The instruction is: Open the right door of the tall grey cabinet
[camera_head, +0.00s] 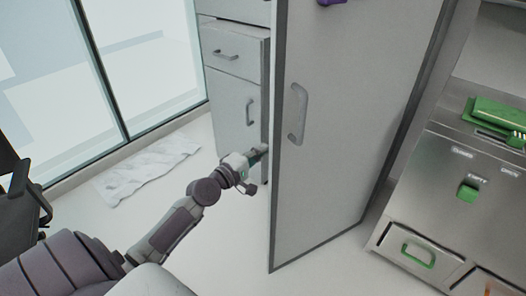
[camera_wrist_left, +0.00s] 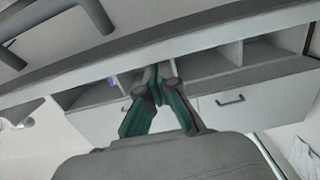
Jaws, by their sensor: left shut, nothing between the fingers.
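The tall grey door (camera_head: 345,170) with a dark edge fills the middle of the head view. Its pale bar handle (camera_head: 298,115) is near its left edge. In the wrist view the door (camera_wrist_left: 150,22) crosses the top, with its handle at upper left. Open grey compartments (camera_wrist_left: 215,62) show past its edge, so the door stands ajar. My left gripper (camera_head: 262,151) is shut and empty, its tips at the door's left edge, below the handle. In the wrist view the fingertips (camera_wrist_left: 158,72) reach that edge; I cannot tell whether they touch. My right gripper is not in view.
A grey drawer (camera_head: 236,52) and a lower front (camera_head: 232,110), each with a handle, stand behind the door at left. A metal unit (camera_head: 450,185) with green items is at right. A black chair (camera_head: 22,205) and a pale sheet (camera_head: 150,168) are at left.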

